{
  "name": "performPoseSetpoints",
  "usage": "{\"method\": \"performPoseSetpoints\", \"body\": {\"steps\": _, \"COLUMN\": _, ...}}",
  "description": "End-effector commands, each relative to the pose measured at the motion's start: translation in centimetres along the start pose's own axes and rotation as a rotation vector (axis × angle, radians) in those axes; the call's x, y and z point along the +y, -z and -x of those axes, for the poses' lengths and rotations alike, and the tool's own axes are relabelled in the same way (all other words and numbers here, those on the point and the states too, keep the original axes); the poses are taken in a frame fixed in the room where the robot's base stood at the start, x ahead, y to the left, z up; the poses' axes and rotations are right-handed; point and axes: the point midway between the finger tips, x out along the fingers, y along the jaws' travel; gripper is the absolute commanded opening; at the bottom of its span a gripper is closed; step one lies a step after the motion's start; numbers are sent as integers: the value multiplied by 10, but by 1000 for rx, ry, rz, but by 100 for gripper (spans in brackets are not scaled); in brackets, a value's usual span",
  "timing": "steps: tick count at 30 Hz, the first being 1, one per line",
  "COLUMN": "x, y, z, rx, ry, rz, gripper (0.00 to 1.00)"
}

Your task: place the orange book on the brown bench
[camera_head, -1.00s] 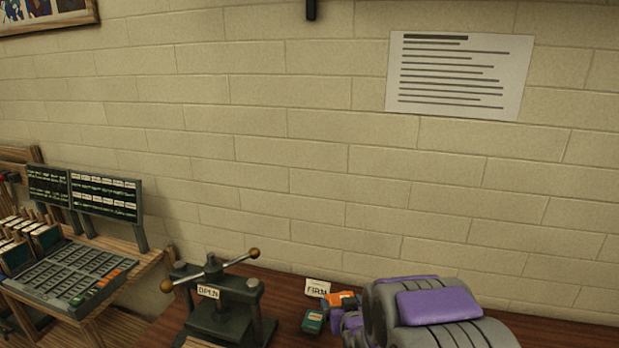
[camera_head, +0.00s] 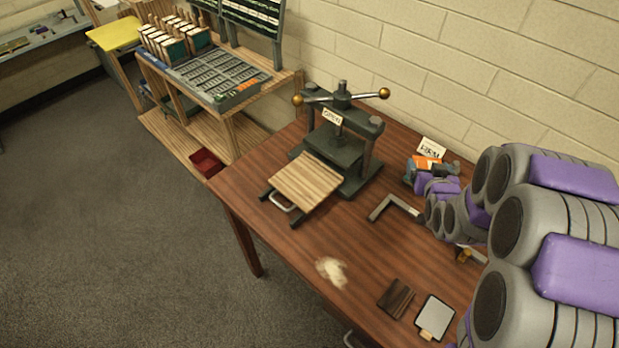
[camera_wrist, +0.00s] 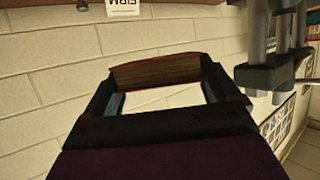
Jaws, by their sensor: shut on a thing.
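The orange book (camera_head: 428,162) shows as a small orange patch between the jaws of my gripper (camera_head: 431,168) in the head view, near the back of the brown bench (camera_head: 330,243). In the wrist view, my gripper (camera_wrist: 158,88) is shut on the book (camera_wrist: 155,73), whose reddish-brown cover edge and page block span the two fingers. The book is held in front of the wall. My arm hides part of the bench's right side. I cannot tell exactly how high the book is above the bench.
A dark press (camera_head: 335,140) with a wooden board (camera_head: 305,182) stands at the bench's back left. A metal square (camera_head: 395,207), a pale smear (camera_head: 331,271), a dark block (camera_head: 396,298) and a grey pad (camera_head: 435,315) lie on the bench. A FIRM card (camera_head: 431,147) stands behind my gripper.

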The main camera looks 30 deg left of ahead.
Motion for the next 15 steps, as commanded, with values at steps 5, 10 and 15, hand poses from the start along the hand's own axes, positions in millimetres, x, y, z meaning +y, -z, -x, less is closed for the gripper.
{"method": "performPoseSetpoints", "body": {"steps": 5, "x": -65, "y": -17, "z": -4, "rx": -3, "ry": 157, "rz": 65, "gripper": 57}}
{"method": "performPoseSetpoints", "body": {"steps": 10, "x": -124, "y": -34, "z": 0, "rx": -4, "ry": 300, "rz": 125, "gripper": 57}}
{"method": "performPoseSetpoints", "body": {"steps": 15, "x": -180, "y": -52, "z": 11, "rx": -2, "ry": 442, "rz": 183, "gripper": 57}}
